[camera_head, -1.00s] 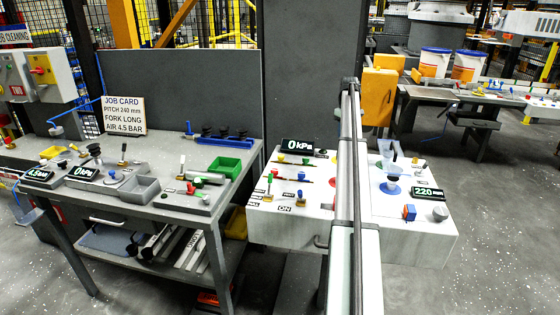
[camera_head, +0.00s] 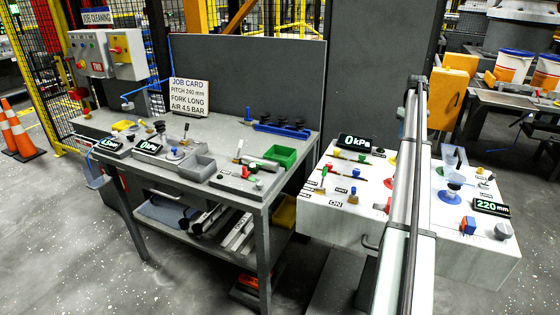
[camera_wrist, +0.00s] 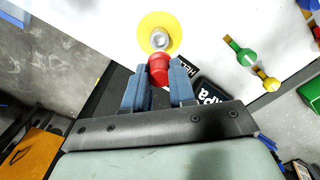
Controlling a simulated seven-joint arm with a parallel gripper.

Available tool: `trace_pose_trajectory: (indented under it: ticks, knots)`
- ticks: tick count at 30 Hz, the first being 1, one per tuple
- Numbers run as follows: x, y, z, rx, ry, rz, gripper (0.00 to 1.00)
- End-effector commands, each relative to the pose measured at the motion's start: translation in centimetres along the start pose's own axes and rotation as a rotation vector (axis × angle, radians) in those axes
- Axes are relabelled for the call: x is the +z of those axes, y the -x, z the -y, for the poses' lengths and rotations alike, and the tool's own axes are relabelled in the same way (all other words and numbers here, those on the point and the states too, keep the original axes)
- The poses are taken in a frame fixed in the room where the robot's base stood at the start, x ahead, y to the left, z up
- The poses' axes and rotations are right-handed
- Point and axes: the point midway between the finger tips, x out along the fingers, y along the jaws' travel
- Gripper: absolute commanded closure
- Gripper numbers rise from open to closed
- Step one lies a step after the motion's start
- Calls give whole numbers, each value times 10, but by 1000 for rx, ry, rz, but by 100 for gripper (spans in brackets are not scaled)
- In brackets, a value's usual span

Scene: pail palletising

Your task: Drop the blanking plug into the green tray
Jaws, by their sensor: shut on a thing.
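In the wrist view my gripper (camera_wrist: 160,76) is shut on a small red plug (camera_wrist: 157,66), which I take for the blanking plug. It sticks out past the blue fingertips, and a yellow disc (camera_wrist: 148,22) with a grey metal centre shows just beyond it. Whether plug and disc touch, I cannot tell. In the head view my arm hides the gripper and plug. The green tray (camera_head: 291,152) sits on the grey bench, left of the white console, and looks empty from here.
The white console (camera_head: 450,255) carries levers, knobs and displays. The grey bench (camera_head: 228,128) holds a grey bin (camera_head: 198,170), a blue rack (camera_head: 283,131) with black cups, and a job card (camera_head: 191,95). A tall grey panel stands behind.

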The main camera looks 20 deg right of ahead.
Motion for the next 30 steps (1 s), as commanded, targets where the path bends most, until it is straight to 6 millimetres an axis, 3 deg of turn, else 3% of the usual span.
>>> trace_pose_trajectory:
  ticks: [5, 8, 18, 30]
  knots:
    - [-21, 0, 22, 0, 30, 0, 100]
    - [-44, 0, 47, 0, 63, 0, 100]
    - [-123, -4, 158, -2, 198, 2, 100]
    - [-193, -9, 302, -4, 356, 5, 100]
